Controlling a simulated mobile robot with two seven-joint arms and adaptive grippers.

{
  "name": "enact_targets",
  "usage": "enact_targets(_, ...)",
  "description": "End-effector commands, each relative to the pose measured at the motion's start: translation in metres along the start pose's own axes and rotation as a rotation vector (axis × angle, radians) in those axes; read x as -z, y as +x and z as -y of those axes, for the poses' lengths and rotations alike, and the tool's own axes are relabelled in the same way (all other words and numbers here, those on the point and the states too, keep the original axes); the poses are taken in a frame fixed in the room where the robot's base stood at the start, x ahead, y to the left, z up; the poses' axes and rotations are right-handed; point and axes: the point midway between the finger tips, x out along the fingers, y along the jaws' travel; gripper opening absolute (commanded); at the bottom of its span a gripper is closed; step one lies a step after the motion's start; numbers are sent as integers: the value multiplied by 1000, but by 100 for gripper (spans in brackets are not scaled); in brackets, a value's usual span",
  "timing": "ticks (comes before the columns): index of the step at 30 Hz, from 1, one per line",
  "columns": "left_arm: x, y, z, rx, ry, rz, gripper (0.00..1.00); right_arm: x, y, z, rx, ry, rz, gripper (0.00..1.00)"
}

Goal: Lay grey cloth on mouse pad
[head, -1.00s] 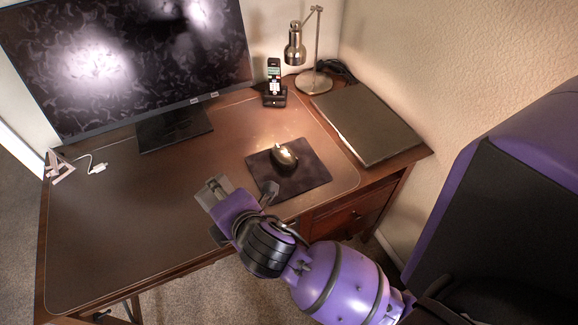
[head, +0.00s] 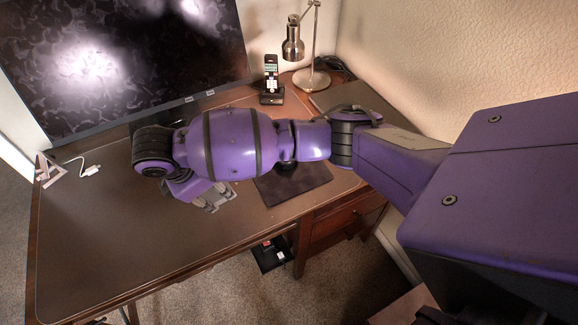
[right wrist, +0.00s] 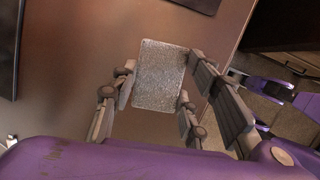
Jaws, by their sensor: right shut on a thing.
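The grey cloth (right wrist: 160,75) is a small speckled rectangle in the right wrist view. It lies between the fingers of my right gripper (right wrist: 155,100), which is shut on it. In the head view the right gripper (head: 212,198) points down over the desk, left of the mouse pad; the cloth is hard to tell from the fingers there. The dark mouse pad (head: 300,186) lies near the front right of the desk, its back part hidden by my right arm. My left gripper is not in view.
A monitor (head: 110,60) stands at the back left. A phone on its dock (head: 271,85) and a lamp (head: 293,48) stand at the back. A closed laptop (head: 322,100) is mostly behind my arm. The mouse is mostly hidden. The front left of the blotter (head: 110,240) is clear.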

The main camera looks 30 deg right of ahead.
Motion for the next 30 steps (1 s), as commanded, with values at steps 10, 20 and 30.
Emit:
enact_targets(10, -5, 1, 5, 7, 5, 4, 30, -62, -33, -28, 186, 95, 15, 21)
enact_targets(20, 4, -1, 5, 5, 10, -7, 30, -115, 4, -6, 200, 101, 17, 21)
enact_targets(30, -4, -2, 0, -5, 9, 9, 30, -152, 62, 18, 199, 97, 13, 21)
